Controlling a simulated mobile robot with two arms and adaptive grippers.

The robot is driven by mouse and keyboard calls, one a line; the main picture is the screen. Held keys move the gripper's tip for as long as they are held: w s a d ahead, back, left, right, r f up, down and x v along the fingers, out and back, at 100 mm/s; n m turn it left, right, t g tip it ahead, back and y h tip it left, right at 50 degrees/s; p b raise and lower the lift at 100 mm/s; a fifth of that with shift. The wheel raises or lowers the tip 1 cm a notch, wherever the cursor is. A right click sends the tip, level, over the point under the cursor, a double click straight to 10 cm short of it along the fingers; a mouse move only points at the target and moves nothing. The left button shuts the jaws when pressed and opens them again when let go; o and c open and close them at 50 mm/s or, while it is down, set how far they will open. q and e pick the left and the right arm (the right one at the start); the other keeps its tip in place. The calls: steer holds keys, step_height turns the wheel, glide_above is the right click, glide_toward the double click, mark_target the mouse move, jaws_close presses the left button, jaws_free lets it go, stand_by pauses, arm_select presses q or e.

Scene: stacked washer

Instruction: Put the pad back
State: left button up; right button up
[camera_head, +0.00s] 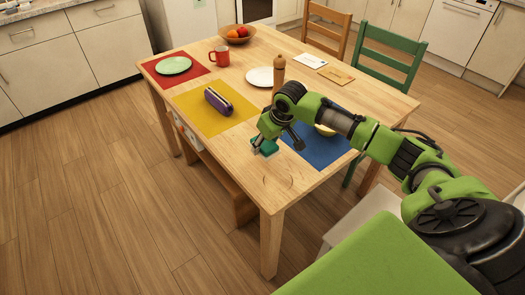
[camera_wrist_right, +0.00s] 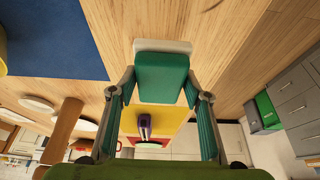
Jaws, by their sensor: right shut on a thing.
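The pad, a teal-green block with a white layer along one edge, is between the fingers of my right gripper (camera_head: 262,143). It shows in the head view (camera_head: 268,148) and, large, in the wrist view (camera_wrist_right: 162,72). The right gripper's fingers (camera_wrist_right: 160,85) touch the pad on both sides. The pad is over or on bare wood between the yellow mat and the blue mat; I cannot tell whether it touches the table. My left gripper is not in view.
The yellow mat (camera_head: 195,97) holds a purple case (camera_head: 217,102). The blue mat (camera_head: 315,160) bears a yellow bowl (camera_head: 325,130), partly behind my arm. A pepper mill (camera_head: 279,75) stands near a white plate (camera_head: 259,77). The table's near corner (camera_head: 275,190) is mostly clear.

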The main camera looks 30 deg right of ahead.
mark_target(262, 150)
steer(key=x, duration=0.3)
steer(key=shift+s+a+f, duration=0.15)
steer(key=shift+s+a, duration=0.1)
steer(key=shift+f, duration=0.45)
steer(key=shift+p, duration=0.3)
steer(key=o, duration=1)
steer(key=v, duration=1.2)
